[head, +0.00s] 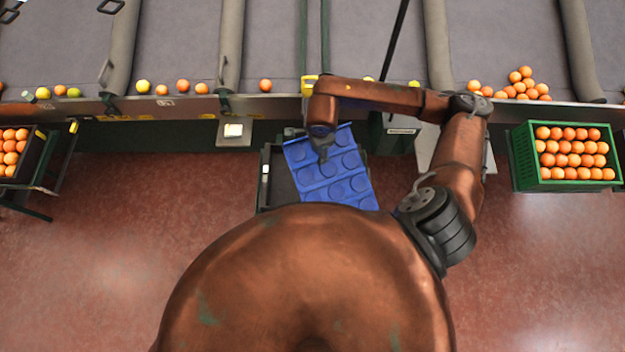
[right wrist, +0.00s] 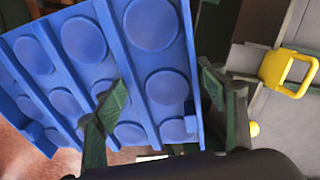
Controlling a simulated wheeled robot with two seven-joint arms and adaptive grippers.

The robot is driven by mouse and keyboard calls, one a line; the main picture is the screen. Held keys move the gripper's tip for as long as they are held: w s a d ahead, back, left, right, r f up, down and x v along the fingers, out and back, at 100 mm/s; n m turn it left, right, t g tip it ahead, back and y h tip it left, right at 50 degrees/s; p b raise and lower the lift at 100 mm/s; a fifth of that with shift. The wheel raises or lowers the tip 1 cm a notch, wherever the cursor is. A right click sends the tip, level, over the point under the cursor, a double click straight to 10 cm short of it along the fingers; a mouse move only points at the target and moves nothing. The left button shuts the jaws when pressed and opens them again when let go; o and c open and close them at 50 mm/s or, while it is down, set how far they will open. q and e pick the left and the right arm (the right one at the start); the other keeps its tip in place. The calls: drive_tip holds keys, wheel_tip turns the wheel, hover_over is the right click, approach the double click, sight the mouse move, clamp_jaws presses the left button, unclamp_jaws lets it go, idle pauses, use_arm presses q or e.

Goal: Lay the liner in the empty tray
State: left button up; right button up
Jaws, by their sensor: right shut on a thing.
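The blue liner (head: 329,178), a sheet with rows of round cups, hangs tilted and turned over the dark empty tray (head: 263,198). The liner covers much of the tray, and its right side extends past it. Whether they touch cannot be told. My right gripper (head: 322,150) is shut on the liner near its upper edge. My left gripper is not in view.
The conveyor with scattered oranges runs along the top, its metal edge (head: 180,107) just behind the tray. A green crate (head: 567,187) full of oranges stands at the right. Another filled crate (head: 35,165) is at the left. The red floor between is clear.

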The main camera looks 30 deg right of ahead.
sight(344, 153)
drive_tip(key=d+f+m, duration=0.1)
drive_tip(key=m, duration=0.2)
drive_tip(key=d+f+m+g+p, duration=0.1)
drive_tip(key=d+m, duration=0.1)
drive_tip(key=m, duration=0.2)
drive_tip(key=s+d+f+m+g+h+p, duration=0.1)
drive_tip(key=f+m, duration=0.1)
drive_tip(key=m, duration=0.2)
drive_tip(key=shift+d+f, duration=0.1)
drive_tip(key=shift+d, duration=0.3)
drive_tip(key=d+f+m, duration=0.1)
drive_tip(key=m, duration=0.2)
drive_tip(key=s+d+f+m+g+p, duration=0.1)
drive_tip(key=d+f+m, duration=0.1)
drive_tip(key=m, duration=0.2)
drive_tip(key=s+d+f+m, duration=0.1)
drive_tip(key=d+m, duration=0.1)
drive_tip(key=m, duration=0.1)
drive_tip(key=shift+s+f+y+p, duration=0.15)
drive_tip(key=shift+y+p, duration=0.2)
drive_tip(key=shift+y, duration=0.05)
drive_tip(key=shift+d+f+m, duration=0.1)
drive_tip(key=shift+f+m, duration=0.15)
drive_tip(key=shift+m, duration=0.25)
wheel_tip(344, 153, down, 10)
drive_tip(key=shift+p, duration=0.45)
drive_tip(key=shift+s, duration=0.1)
